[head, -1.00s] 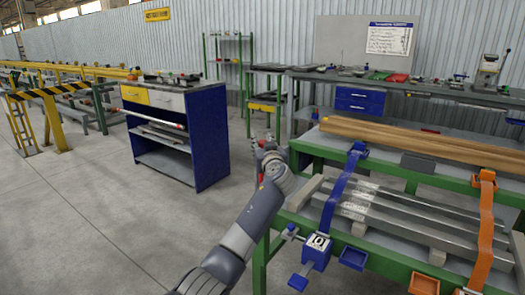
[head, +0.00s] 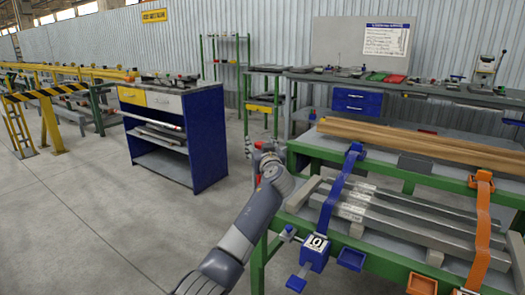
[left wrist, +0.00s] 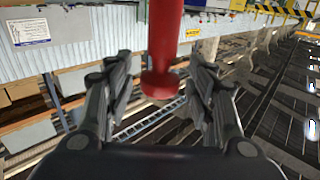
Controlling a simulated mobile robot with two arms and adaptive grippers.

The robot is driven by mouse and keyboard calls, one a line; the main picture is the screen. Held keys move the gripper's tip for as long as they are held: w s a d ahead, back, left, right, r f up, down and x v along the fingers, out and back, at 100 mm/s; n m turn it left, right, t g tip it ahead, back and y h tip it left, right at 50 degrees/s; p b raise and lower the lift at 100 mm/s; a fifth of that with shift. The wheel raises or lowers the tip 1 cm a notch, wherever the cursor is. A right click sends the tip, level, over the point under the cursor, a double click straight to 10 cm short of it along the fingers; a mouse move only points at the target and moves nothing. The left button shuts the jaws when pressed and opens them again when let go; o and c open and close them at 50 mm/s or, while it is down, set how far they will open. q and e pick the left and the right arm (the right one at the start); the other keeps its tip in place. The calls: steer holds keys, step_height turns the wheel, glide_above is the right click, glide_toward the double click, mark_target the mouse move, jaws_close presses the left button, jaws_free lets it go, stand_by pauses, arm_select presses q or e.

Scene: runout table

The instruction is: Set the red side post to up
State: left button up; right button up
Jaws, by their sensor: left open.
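A red post (left wrist: 164,45) with a rounded end shows in the left wrist view. It comes in from the top edge and ends between the two fingers of my left gripper (left wrist: 163,88). The fingers are spread, with a gap on each side of the post. In the head view my left gripper (head: 264,150) is beside the left end of the green-framed table (head: 300,150). There my arm and gripper hide most of the post, and I cannot tell its tilt. My right gripper is not in view.
The table carries grey bars (head: 400,222), wooden beams (head: 420,145), a blue strap (head: 337,190) and an orange strap (head: 483,225). A blue cabinet (head: 208,140) stands to the left. Grey floor (head: 85,225) is clear at the front left.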

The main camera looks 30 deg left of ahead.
arm_select(q)
steer(key=v, duration=1.1)
steer(key=shift+s+d, duration=0.25)
steer(key=shift+s, duration=0.1)
